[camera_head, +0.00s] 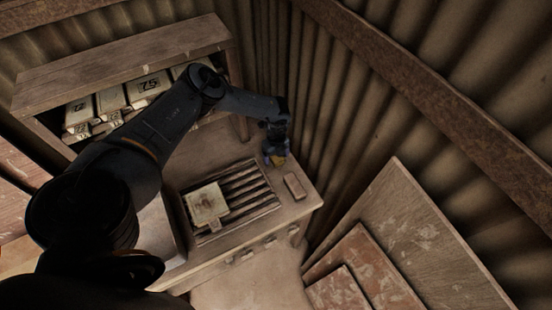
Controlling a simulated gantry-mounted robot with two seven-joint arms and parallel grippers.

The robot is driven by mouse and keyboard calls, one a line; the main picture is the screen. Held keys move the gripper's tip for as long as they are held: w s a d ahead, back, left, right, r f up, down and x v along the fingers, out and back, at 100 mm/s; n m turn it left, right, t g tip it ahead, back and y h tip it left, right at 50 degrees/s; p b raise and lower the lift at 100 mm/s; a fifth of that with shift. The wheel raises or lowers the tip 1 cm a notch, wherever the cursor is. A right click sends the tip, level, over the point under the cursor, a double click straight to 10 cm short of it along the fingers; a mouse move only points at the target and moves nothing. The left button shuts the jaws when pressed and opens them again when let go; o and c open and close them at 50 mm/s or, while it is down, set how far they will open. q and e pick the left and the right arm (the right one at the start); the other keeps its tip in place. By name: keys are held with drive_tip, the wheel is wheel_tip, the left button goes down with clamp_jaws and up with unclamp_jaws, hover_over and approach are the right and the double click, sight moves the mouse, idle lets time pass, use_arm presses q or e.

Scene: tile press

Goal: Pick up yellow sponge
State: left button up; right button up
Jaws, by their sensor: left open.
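A small patch of yellow, the yellow sponge (278,160), shows at the back right corner of the workbench (272,222). My left arm comes in from the left and reaches over the bench. My left gripper (274,154) is open, pointing down right at the sponge and covering most of it. The view is too small to tell whether the fingers touch the sponge. My right gripper is not in view.
A slatted rack (250,188) with a pale tile (205,203) lies left of the sponge. A brown block (295,186) lies nearer the front. A wooden shelf (120,62) holds several numbered boxes. A corrugated wall (335,120) stands close behind; boards (410,240) lean at right.

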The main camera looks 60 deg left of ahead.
use_arm(q)
drive_tip(key=shift+f, duration=0.25)
drive_tip(key=shift+c, duration=0.5)
drive_tip(key=c, duration=0.9)
drive_tip(key=shift+r, duration=0.2)
drive_tip(key=shift+c, duration=0.2)
drive_tip(key=shift+r, duration=0.55)
wheel_tip(320, 180, up, 3)
drive_tip(key=shift+f+p, duration=0.2)
drive_tip(key=shift+p, duration=0.1)
drive_tip(key=d+r, duration=0.2)
drive_tip(key=d, duration=0.2)
drive_tip(key=d+r, duration=0.2)
drive_tip(key=d, duration=0.1)
drive_tip(key=d+r, duration=0.3)
drive_tip(key=d, duration=0.1)
drive_tip(key=shift+s+d+p, duration=0.1)
drive_tip(key=shift+d+p, duration=0.25)
drive_tip(key=shift+p, duration=0.05)
